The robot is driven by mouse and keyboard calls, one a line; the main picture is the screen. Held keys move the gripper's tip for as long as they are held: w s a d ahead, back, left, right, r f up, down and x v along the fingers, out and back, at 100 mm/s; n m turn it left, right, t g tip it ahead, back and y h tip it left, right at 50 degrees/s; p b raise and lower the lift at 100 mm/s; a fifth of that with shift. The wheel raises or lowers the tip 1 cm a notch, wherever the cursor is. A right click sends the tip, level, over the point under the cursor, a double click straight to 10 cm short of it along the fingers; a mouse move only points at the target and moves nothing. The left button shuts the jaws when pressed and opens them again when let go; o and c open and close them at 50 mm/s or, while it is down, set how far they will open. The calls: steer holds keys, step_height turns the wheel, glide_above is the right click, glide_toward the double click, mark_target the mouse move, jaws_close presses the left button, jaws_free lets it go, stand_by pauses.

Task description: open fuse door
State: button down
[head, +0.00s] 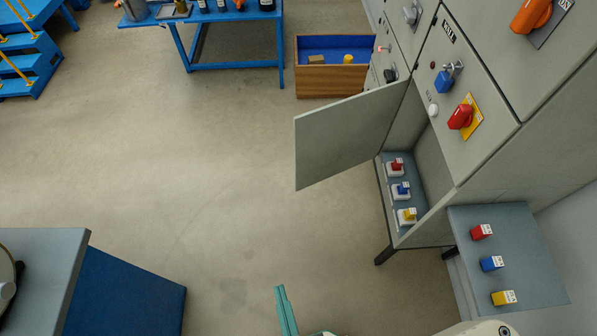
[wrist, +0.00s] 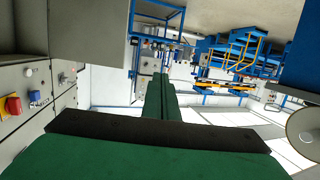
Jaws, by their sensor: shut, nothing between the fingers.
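The fuse door (head: 350,135) is a plain grey panel on the cabinet's lower compartment. It stands swung wide open, hinged at its right side and reaching out to the left. Behind it, red (head: 396,166), blue (head: 402,189) and yellow (head: 408,215) fuses sit in white holders inside the compartment (head: 432,165). My gripper (head: 281,291) shows as teal fingers at the bottom of the head view, below the door and apart from it. In the wrist view my gripper's green fingers (wrist: 157,85) are together and empty.
A side shelf (head: 540,270) right of the compartment holds red (head: 481,232), blue (head: 491,263) and yellow (head: 503,297) fuses. The upper panel carries a red switch (head: 461,116) and blue padlock (head: 443,83). A wooden box (head: 330,80) stands beyond the door. Floor left of the door is clear.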

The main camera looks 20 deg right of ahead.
steer(key=w+d+f+t+h, duration=0.1)
steer(key=w+d+f+t, duration=0.25)
steer(key=w+f, duration=0.45)
steer(key=n+g+y, duration=0.2)
steer(key=y, duration=0.2)
glide_toward(302, 158)
steer(key=shift+t, duration=0.25)
steer(key=w, duration=0.4)
steer(key=w+a, duration=0.1)
steer(key=w, duration=0.1)
steer(key=shift+w+f, duration=0.2)
steer(key=shift+f, duration=0.1)
steer(key=shift+w+h, duration=0.1)
steer(key=shift+h, duration=0.2)
